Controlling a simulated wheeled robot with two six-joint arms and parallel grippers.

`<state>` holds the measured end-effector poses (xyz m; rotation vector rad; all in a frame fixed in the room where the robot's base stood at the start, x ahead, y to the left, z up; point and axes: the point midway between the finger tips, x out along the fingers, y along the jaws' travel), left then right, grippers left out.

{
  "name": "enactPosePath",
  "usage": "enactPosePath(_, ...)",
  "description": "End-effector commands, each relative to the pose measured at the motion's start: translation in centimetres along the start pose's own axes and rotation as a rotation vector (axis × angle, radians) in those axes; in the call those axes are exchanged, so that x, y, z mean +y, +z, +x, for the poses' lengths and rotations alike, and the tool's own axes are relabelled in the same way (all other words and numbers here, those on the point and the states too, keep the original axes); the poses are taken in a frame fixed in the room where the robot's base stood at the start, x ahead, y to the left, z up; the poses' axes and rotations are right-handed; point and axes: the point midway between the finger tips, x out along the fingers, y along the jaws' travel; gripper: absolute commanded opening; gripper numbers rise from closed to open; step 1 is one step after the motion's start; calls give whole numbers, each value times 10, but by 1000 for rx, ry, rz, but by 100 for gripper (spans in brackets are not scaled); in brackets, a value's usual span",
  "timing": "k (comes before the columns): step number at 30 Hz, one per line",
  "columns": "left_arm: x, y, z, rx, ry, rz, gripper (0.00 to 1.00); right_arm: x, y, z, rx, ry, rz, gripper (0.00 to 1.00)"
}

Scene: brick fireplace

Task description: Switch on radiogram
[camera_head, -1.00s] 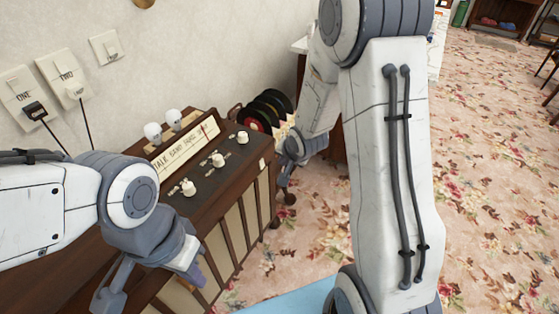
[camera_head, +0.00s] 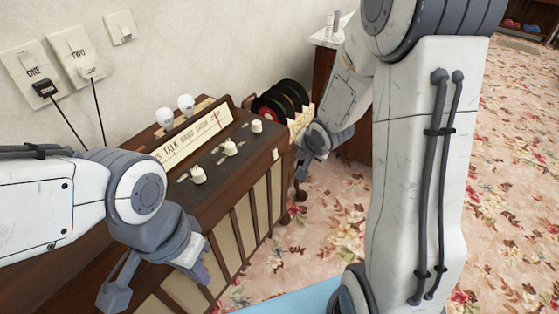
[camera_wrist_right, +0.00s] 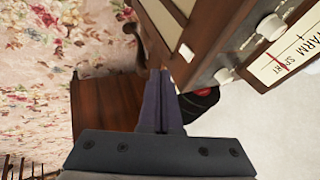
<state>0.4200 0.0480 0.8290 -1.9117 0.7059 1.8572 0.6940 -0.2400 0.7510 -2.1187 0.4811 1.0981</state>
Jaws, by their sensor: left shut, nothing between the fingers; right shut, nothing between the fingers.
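The radiogram (camera_head: 262,196) is a brown wooden cabinet with slatted cloth panels, against the wall. Its top has a cream dial strip (camera_head: 190,142), a row of white knobs (camera_head: 230,147) and two white bulb-shaped pieces (camera_head: 176,111). My left gripper (camera_head: 203,274) is shut and empty, in front of the cabinet's near part, below the nearest knob. My right gripper (camera_head: 301,171) is shut and empty, just beyond the cabinet's far end. In the right wrist view, its closed purple fingers (camera_wrist_right: 161,78) are beside the radiogram (camera_wrist_right: 208,40), apart from the knobs; contact with the cabinet is unclear.
Wall plates marked ONE (camera_head: 33,72) and TWO (camera_head: 76,56) hold plugs with cords. A blank-labelled switch plate (camera_head: 120,27) is to their right. Dark records (camera_head: 280,102) stand past the radiogram, near a white-topped cabinet (camera_head: 326,38). Flowered carpet (camera_head: 515,170) lies open at right.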

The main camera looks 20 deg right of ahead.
Motion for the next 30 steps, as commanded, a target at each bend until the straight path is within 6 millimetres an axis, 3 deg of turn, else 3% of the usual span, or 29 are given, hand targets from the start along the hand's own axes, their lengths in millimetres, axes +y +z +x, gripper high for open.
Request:
enactPosePath(8, 0, 0, 3, 0, 0, 0, 0, -1, 1, 5, -2, -1, -2, 0)
enactPosePath(14, -2, 1, 22, 0, 0, 0, 0, 2, 3, 37, -2, 1, -2, 0)
enactPosePath(24, -4, 3, 58, 0, 0, 0, 0, 2, 2, 108, -2, 1, -2, 0)
enactPosePath(30, -5, 4, 67, 0, 0, 0, 0, -26, 2, 119, 0, -2, -3, 0)
